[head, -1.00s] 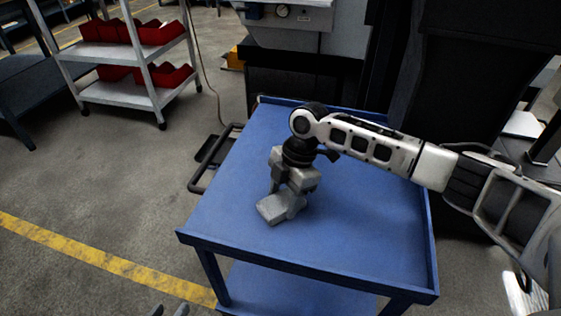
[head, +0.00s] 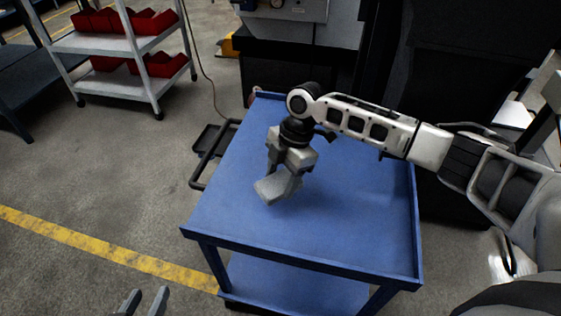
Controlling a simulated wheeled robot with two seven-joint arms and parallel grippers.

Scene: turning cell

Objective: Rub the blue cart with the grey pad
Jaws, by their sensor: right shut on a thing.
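The blue cart (head: 330,235) stands in the middle of the head view, with a flat top, a raised rim and a lower shelf. My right gripper (head: 284,180) points down over the left-middle part of the top. It is shut on the grey pad (head: 266,190), a small grey block. The pad is at or just above the blue surface; I cannot tell whether it touches. The fingers hide part of the pad. My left gripper (head: 144,302) shows only its two fingertips at the bottom edge, apart and empty, over the floor left of the cart.
The cart's black handle (head: 207,155) sticks out on its left. A grey shelf rack (head: 110,44) with red bins (head: 150,22) stands at the back left. A dark machine (head: 300,75) is behind the cart. The floor left of the cart is clear, with a yellow line.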

